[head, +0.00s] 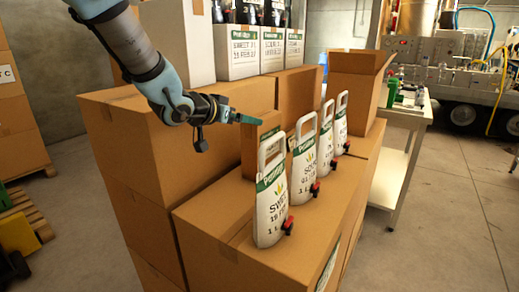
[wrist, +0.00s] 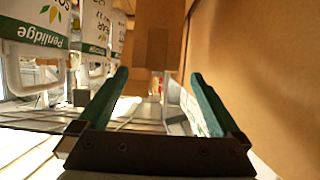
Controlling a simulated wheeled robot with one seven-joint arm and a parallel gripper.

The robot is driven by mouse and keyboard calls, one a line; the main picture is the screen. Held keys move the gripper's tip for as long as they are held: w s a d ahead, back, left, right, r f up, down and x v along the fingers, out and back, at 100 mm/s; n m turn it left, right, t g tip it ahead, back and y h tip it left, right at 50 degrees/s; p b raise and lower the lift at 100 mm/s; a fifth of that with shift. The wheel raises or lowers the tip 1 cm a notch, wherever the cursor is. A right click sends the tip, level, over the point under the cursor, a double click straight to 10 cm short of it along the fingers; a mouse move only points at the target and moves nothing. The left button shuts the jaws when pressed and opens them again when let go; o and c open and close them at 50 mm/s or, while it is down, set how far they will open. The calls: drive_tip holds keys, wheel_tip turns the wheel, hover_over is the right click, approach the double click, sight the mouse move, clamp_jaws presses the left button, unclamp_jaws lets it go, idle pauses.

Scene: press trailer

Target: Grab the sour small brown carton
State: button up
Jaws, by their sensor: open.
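A small brown carton (head: 249,150) stands upright on the large boxes, behind the nearest white pouch; its lower front is partly hidden. A green strip shows near its top, but I cannot read any word on it. My gripper (head: 243,119) is at the carton's upper left, its green fingers pointing right near the top. In the wrist view my gripper (wrist: 158,95) is open and empty, with a brown carton (wrist: 155,38) ahead between the finger lines. I cannot tell in the head view whether a fingertip touches the carton. Another brown carton (head: 298,94) stands behind it.
Several white pouches with handles and red taps, the nearest (head: 271,208) marked sweet, stand in a row on a large box (head: 210,225). A taller box (head: 150,130) stands left, under my arm. White-green cartons (head: 238,57) line the back. A white table (head: 405,125) stands right.

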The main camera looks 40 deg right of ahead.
drive_tip(key=x, duration=0.4)
drive_tip(key=shift+d+p, duration=0.25)
drive_tip(key=shift+p, duration=0.1)
drive_tip(key=p+x, duration=0.2)
drive_tip(key=x, duration=0.3)
drive_tip(key=shift+s+d+f, duration=0.15)
clamp_jaws()
drive_tip(key=shift+d+r, duration=0.1)
drive_tip(key=shift+r, duration=0.1)
idle(0.4)
